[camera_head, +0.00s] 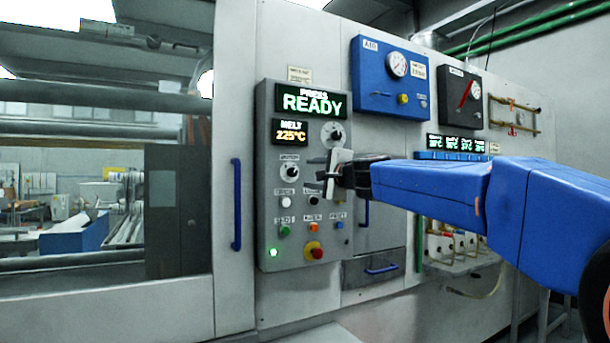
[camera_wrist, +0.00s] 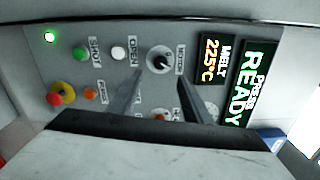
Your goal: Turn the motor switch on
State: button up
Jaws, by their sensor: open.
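The motor switch (camera_head: 291,172) is a round dark knob on a pale dial, under its label on the grey control panel (camera_head: 268,215). In the wrist view the motor switch (camera_wrist: 160,60) shows just beyond the fingertips, with its label beside it. My gripper (camera_head: 328,174) stands in front of the panel, to the right of the switch in the head view. In the wrist view my gripper (camera_wrist: 159,80) is open and empty, its two fingers either side of the line to the knob. They look apart from it. I cannot tell the knob's exact setting.
A READY display (camera_head: 311,102) and a 225°C melt display (camera_head: 290,132) sit above. Another knob (camera_head: 333,133) is at upper right. Several buttons, a red emergency stop (camera_head: 313,251) and a lit green lamp (camera_head: 273,253) are below. A blue handle (camera_head: 236,205) stands left.

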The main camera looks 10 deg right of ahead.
jog(key=v, duration=0.6)
jog(key=shift+s+d, duration=0.15)
jog(key=shift+s, duration=0.25)
jog(key=s+f+n+g+h, duration=0.1)
jog(key=s+f+n+g, duration=0.5)
jog(key=s+f, duration=1)
jog(key=s+f+n+g+h, duration=0.1)
jog(key=s+f+n+g, duration=0.45)
jog(key=s+f, duration=1.05)
jog(key=s+d+f+n+h, duration=0.1)
jog(key=s+f, duration=0.3)
jog(key=f, duration=0.4)
jog(key=s+d+f+n+g+h, duration=0.1)
jog(key=s+d+f+n+h, duration=0.1)
jog(key=f, duration=0.7)
jog(key=s+d+n, duration=0.1)
jog(key=s+d, duration=0.1)
jog(key=shift+s+d+f+n, duration=0.25)
jog(key=shift+d+f+n, duration=0.05)
jog(key=shift+f+n, duration=0.05)
